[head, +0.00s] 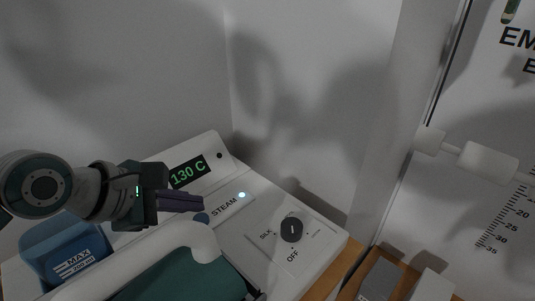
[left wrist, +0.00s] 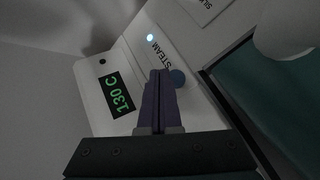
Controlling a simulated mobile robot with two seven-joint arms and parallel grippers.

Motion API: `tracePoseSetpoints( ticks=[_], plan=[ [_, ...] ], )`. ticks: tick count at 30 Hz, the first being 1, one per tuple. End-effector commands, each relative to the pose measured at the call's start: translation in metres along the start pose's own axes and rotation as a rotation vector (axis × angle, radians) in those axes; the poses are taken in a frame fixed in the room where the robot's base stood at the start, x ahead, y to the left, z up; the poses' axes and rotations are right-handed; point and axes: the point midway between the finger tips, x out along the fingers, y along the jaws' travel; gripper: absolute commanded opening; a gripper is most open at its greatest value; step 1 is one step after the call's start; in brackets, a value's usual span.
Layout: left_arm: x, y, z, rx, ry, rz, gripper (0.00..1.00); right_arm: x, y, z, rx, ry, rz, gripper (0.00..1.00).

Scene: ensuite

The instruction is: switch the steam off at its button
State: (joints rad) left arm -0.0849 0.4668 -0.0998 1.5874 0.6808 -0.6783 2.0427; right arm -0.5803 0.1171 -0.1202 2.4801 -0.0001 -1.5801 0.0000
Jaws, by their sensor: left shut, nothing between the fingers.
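The white steam station has a sloped panel (head: 270,205) with a STEAM label. A small blue round steam button (head: 201,218) sits at the near end of the label; it also shows in the left wrist view (left wrist: 177,78). A small indicator light (head: 242,195) at the label's other end glows pale cyan, also in the left wrist view (left wrist: 150,38). My left gripper (head: 202,203) is shut and empty, its purple fingertips right beside the button. In the left wrist view the fingertips (left wrist: 159,72) partly overlap the label; I cannot tell whether they touch the button.
A display (head: 188,171) reads 130 C. A black dial (head: 291,230) stands on the panel near SILK and OFF. A white handle (head: 190,236) rises in front over a teal body. A blue tank (head: 65,250) is at left, a white door with a bar handle (head: 488,163) at right.

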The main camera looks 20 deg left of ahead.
Motion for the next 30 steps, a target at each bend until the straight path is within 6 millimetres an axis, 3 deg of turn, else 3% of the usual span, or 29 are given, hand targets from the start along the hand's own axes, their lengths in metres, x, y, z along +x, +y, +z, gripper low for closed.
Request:
tracePoseSetpoints(
  ticks=[30],
  plan=[
    [0.007, -0.0051, -0.0051, 0.0, 0.0, 0.0, 0.0, 0.0018, 0.0014, 0.0009, -0.005, -0.001, 0.004, 0.74]
  ],
)
